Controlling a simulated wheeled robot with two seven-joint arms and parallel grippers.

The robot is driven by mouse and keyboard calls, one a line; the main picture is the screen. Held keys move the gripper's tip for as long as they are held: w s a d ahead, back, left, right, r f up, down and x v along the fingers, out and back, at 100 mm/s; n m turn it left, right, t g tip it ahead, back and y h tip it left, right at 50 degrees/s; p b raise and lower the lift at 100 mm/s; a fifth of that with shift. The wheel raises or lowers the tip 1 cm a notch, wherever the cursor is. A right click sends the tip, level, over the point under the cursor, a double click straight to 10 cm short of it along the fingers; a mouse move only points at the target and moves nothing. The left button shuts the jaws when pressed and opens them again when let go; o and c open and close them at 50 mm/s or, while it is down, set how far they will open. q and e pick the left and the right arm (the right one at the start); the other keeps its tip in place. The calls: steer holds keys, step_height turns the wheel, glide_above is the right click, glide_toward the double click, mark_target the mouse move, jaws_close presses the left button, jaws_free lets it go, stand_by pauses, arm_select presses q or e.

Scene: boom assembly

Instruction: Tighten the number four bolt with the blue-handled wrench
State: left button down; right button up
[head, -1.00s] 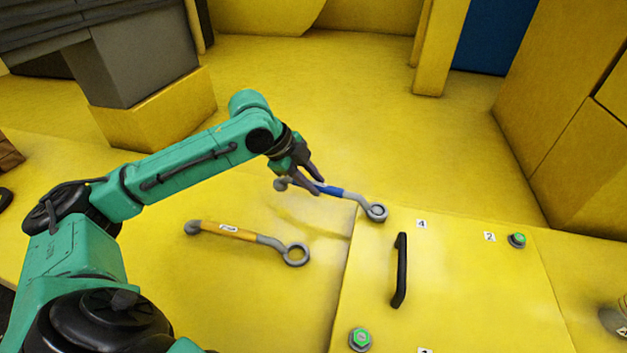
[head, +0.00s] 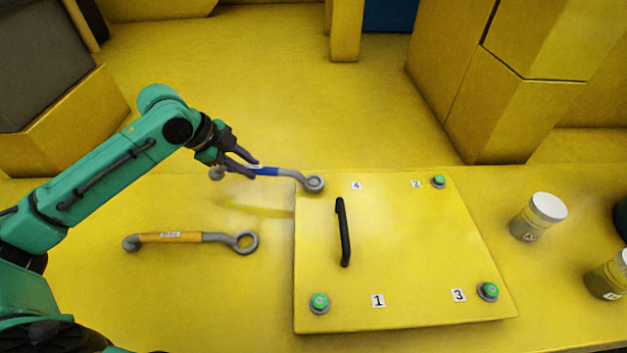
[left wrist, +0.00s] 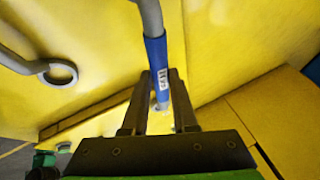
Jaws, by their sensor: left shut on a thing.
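The blue-handled wrench (head: 268,171) is in my left gripper (head: 248,168), whose fingers close on the blue handle. Its ring end (head: 314,184) is at the far left corner of the yellow panel, left of the number 4 label (head: 356,185). The number four bolt is not visible; the ring covers that corner, and I cannot tell whether it is seated. In the left wrist view the blue handle (left wrist: 156,62) lies between the fingers (left wrist: 158,100). My right gripper is out of view.
A yellow-handled wrench (head: 175,237) lies on the yellow surface. The panel (head: 400,240) has a black handle (head: 343,232) and green-topped bolts near labels 1 (head: 319,303), 2 (head: 438,181) and 3 (head: 487,291). White-lidded containers (head: 540,215) stand at the right.

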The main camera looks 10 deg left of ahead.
arm_select(q)
steer(key=shift+w, duration=0.1)
stand_by(0.3)
steer(key=shift+w+r+m+p, duration=0.2)
steer(key=shift+w+m+p, duration=0.1)
steer(key=shift+p, duration=0.5)
steer(key=shift+w, duration=0.1)
steer(key=shift+f, duration=0.2)
steer(key=shift+w+r+m+g+p, duration=0.2)
steer(key=shift+w+m+g+p, duration=0.1)
steer(key=shift+p, duration=0.5)
steer(key=shift+w, duration=0.1)
steer(key=shift+w+f, duration=0.1)
steer(key=shift+f, duration=0.1)
